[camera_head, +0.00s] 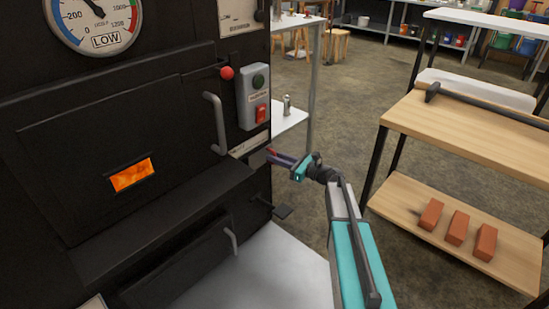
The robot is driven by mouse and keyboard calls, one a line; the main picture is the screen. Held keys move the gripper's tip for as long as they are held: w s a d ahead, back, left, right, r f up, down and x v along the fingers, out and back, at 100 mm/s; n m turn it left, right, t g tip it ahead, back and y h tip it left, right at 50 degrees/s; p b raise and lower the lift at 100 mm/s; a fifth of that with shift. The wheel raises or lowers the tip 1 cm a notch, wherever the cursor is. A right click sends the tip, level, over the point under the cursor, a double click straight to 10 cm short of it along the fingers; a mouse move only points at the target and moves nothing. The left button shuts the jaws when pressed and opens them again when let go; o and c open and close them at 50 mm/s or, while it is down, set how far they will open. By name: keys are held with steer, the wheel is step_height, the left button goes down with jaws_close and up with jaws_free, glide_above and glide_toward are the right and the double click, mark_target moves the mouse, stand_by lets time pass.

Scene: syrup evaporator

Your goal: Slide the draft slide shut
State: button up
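The black evaporator front (75,130) fills the left side. I cannot tell for certain which part is the draft slide. A thin rod with a red knob (226,72) sticks out at the upper right of the firebox door. Lower down, a dark rod with a flat black end plate (283,211) juts out past the right edge of the front. My gripper (273,154) is at the front's right edge, beside a pale label plate (249,144) and above the black end plate. It points left. Its fingertips are small and dark, with a reddish bit at the tip; their gap is unclear.
A grey control box (253,95) with green and red buttons is above my gripper. A grey door handle (215,122) stands out left of it. A wooden shelf unit (470,130) with bricks (457,228) is at right. Open floor lies between.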

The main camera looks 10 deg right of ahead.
steer(key=shift+o, duration=1.1)
steer(key=p+v, duration=0.4)
steer(key=v, duration=1)
steer(key=shift+a+r+p, duration=0.1)
steer(key=shift+p, duration=0.2)
